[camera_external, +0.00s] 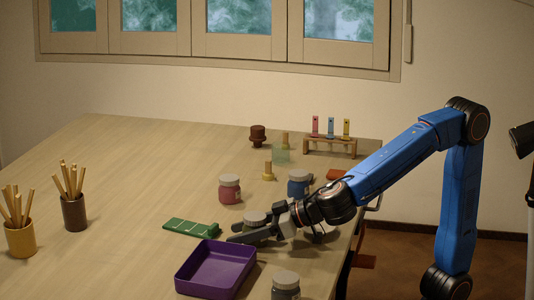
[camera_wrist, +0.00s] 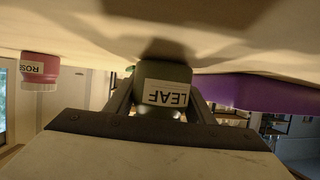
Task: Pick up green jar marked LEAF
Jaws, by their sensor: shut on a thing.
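The green jar marked LEAF (camera_wrist: 163,92) shows upside down in the wrist view, its white label facing the camera. It sits between the two fingers of my gripper (camera_wrist: 162,104), which is shut on it. In the external view, my gripper (camera_external: 250,233) is low over the table, and the jar's pale lid (camera_external: 254,217) shows just behind the fingers. Most of the jar's body is hidden there by the gripper. I cannot tell whether its base touches the table.
A purple tray (camera_external: 181,283) lies just in front of my gripper and a green slotted piece (camera_external: 190,228) to its left. A pink jar (camera_external: 230,190), a blue jar (camera_external: 298,186) and a grey jar (camera_external: 285,288) stand nearby. Brush cups (camera_external: 75,213) stand left; a rack (camera_external: 330,148) stands behind.

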